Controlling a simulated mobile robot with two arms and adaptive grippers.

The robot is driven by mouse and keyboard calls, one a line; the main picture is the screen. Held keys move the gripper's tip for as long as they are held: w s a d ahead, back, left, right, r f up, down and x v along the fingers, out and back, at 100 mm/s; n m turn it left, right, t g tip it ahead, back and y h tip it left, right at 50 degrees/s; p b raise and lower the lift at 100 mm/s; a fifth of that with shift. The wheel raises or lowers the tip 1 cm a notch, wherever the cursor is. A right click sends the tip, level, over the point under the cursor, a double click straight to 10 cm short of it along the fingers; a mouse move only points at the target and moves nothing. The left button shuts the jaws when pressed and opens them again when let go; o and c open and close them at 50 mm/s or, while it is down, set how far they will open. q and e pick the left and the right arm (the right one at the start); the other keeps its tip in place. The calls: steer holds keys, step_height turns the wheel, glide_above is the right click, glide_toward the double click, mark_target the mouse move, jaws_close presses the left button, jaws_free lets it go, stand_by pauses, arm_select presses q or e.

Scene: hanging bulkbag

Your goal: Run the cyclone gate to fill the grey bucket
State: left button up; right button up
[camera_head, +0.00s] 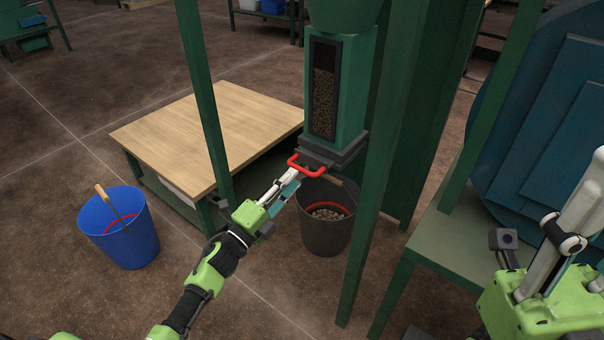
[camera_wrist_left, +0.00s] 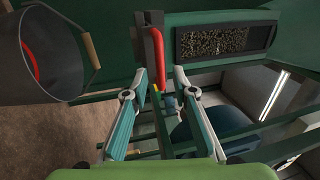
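The green cyclone outlet (camera_head: 352,100) has a window (camera_head: 324,90) showing brown pellets. Its gate's red handle (camera_head: 307,166) sticks out at the bottom. The grey bucket (camera_head: 325,238) stands on the floor below, with pellets inside (camera_head: 326,215) near a red ring. No falling stream is visible; the gate's opening is hidden. My left gripper (camera_head: 291,176) is at the handle. In the left wrist view its open fingers (camera_wrist_left: 160,78) lie either side of the red handle (camera_wrist_left: 157,60), with gaps showing. My right gripper (camera_head: 572,225) is at the right edge, its fingertips not clear.
A blue bucket (camera_head: 122,238) stands on the floor at left. A wooden-topped table (camera_head: 215,130) is behind my left arm. Green frame posts (camera_head: 385,150) stand close on both sides of the outlet. A large blue machine (camera_head: 550,110) is at right. Front floor is clear.

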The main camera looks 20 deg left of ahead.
mark_target(301, 168)
arm_select(q)
steer(key=shift+b+x, duration=0.55)
steer(key=shift+x, duration=2.05)
jaws_close()
